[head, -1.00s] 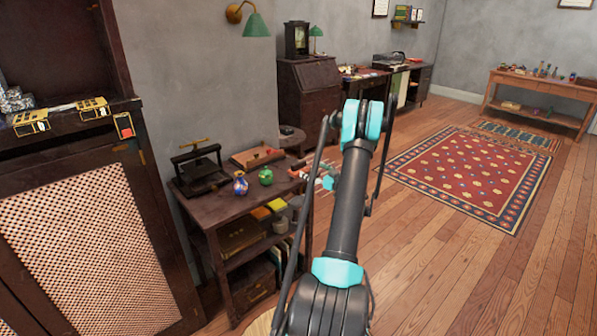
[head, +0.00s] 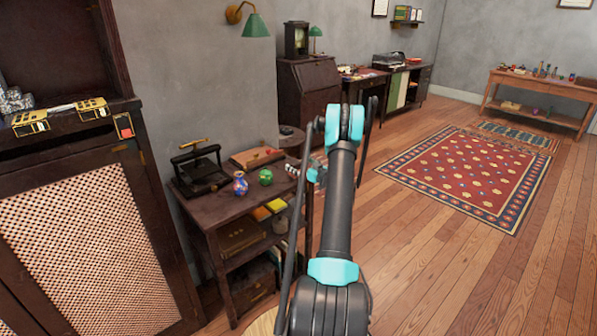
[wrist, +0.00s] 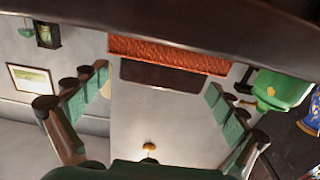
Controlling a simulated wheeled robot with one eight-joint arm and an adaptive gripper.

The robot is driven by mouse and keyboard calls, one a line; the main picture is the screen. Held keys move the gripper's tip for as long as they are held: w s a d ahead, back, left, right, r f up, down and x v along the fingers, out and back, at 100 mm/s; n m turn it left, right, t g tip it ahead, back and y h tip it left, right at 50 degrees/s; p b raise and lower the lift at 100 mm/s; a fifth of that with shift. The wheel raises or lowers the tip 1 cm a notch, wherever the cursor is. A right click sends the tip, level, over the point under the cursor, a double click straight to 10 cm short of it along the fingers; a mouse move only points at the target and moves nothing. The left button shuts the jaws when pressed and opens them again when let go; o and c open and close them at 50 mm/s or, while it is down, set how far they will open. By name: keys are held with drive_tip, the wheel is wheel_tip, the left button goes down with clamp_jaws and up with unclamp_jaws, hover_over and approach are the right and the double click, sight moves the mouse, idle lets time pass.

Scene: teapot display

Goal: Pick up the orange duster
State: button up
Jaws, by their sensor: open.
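An orange, rough-textured block with a dark flat part against it, which looks like the duster (wrist: 165,54), is in the upper middle of the wrist view, which is upside down. My gripper (wrist: 158,85) is open, with its green-padded fingers spread to either side. The duster appears beyond the fingertips and between their lines, and nothing is held. In the head view my gripper (head: 300,173) is small, at the right edge of the dark side table (head: 215,207). The duster cannot be clearly made out there.
A green vase (head: 265,177) and a blue patterned vase (head: 240,184) stand on the table, left of my gripper. A black press (head: 197,170) and a wooden tray (head: 238,160) are behind them. A lower shelf holds several items.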

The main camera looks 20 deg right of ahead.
sight(298, 163)
drive_tip(key=c, duration=1.3)
drive_tip(key=shift+o, duration=0.2)
wheel_tip(298, 163, up, 20)
